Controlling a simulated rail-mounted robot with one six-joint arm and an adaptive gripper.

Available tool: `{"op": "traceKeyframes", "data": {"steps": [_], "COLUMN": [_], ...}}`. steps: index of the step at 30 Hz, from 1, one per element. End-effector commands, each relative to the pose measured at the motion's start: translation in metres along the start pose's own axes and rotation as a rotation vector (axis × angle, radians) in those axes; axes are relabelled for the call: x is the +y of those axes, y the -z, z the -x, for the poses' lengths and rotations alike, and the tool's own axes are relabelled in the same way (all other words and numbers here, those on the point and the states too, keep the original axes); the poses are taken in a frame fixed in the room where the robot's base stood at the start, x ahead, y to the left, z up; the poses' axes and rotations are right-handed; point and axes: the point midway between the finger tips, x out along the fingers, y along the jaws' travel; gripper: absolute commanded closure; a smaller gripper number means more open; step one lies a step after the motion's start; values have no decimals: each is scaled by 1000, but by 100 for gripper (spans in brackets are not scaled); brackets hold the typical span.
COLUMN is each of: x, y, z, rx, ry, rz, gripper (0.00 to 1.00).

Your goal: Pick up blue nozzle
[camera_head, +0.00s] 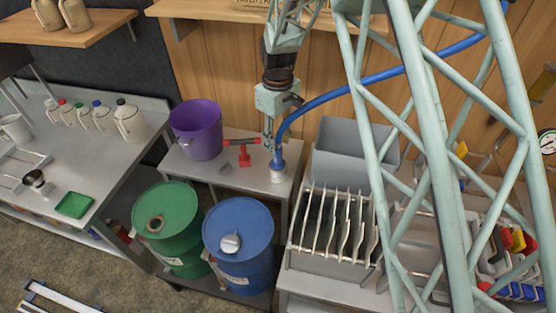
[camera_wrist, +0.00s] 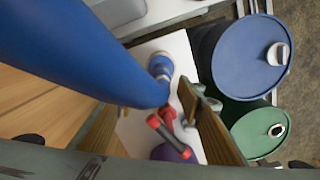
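The blue nozzle (camera_head: 279,163) is the lower end of a thick blue hose, upright in a pale round holder (camera_head: 278,176) at the right end of a small grey table. In the wrist view the nozzle (camera_wrist: 160,66) shows beyond the hose, which covers much of the upper left. My gripper (camera_head: 268,146) points down just left of the hose and nozzle. In the wrist view its fingers (camera_wrist: 150,105) look spread, with the hose passing between or in front of them; I cannot tell which. Nothing appears gripped.
A red-handled tool (camera_head: 244,152) stands left of my gripper, and a purple bucket (camera_head: 196,130) beyond it. A blue drum (camera_head: 238,225) and a green drum (camera_head: 168,218) stand in front. A grey bin (camera_head: 345,165) and slotted rack (camera_head: 335,264) are on the right. The hose (camera_head: 360,82) arches to the upper right.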

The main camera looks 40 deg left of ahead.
Motion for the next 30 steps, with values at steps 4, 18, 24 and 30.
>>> {"op": "traceKeyframes", "data": {"steps": [4,18,24,30], "x": [0,-2,-2,-2], "y": [0,-3,-3,-3], "z": [-4,-46,-52,-52], "rx": [-1,0,0,0], "ry": [0,0,0,0], "rz": [0,0,0,0], "gripper": [66,66,66,66]}}
